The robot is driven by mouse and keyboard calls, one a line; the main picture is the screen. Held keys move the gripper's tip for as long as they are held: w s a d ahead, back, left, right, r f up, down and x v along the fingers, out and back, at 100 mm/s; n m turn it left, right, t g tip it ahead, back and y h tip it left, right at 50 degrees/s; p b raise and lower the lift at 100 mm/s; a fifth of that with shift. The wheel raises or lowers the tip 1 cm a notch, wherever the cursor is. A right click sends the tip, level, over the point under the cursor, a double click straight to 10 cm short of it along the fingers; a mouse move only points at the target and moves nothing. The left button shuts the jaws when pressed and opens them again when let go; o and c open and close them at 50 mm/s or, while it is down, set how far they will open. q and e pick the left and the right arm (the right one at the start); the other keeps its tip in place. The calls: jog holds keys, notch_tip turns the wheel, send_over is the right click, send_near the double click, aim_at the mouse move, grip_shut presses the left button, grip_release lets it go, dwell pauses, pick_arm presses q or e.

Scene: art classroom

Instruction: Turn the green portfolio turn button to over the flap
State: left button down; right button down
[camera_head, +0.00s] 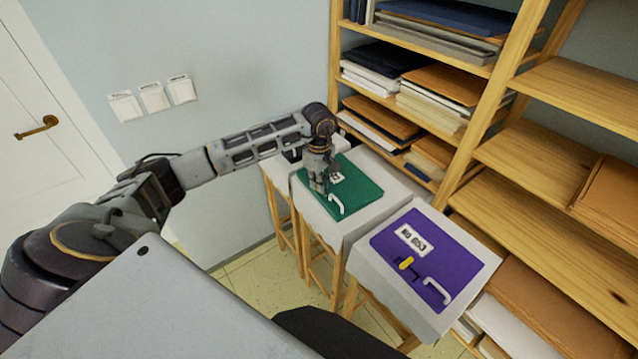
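The green portfolio (362,191) lies flat on a grey-topped stand in the middle of the head view. It has a white label and a white handle (336,203) near its front edge. My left gripper (319,190) points down over the left part of the green portfolio, beside the handle. The gripper covers the place around the label's left side, and I cannot make out the turn button there. Its fingers are small and dark, so I cannot tell whether they are open or touching anything. My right gripper is not in view.
A purple portfolio (437,252) with a yellow turn button (406,263) and a white handle lies on a stand (470,315) at the right. Another stand is partly behind my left arm. Wooden shelves (478,126) with stacked boards rise close behind. A door (35,125) is at the left.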

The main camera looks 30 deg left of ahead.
pick_arm(q)
jog(key=shift+w+f+n+b, duration=0.1)
jog(key=shift+w+n+b, duration=0.05)
jog(key=shift+n+b, duration=0.6)
jog(key=shift+w+n+b, duration=0.1)
jog(key=shift+n+b, duration=0.45)
jog(key=shift+n, duration=0.4)
jog(key=n+b, duration=0.1)
jog(key=n, duration=0.1)
jog(key=n+b, duration=0.1)
jog(key=n, duration=0.1)
jog(key=shift+w+a, duration=0.15)
jog(key=shift+w, duration=0.05)
jog(key=n+b, duration=0.1)
jog(key=n, duration=0.3)
jog(key=shift+w+a, duration=0.1)
jog(key=shift+w, duration=0.05)
jog(key=shift+w+a+n+b, duration=0.15)
jog(key=shift+n+b, duration=0.4)
jog(key=shift+n, duration=0.85)
jog(key=c, duration=1.6)
grip_release()
jog(key=shift+c, duration=0.2)
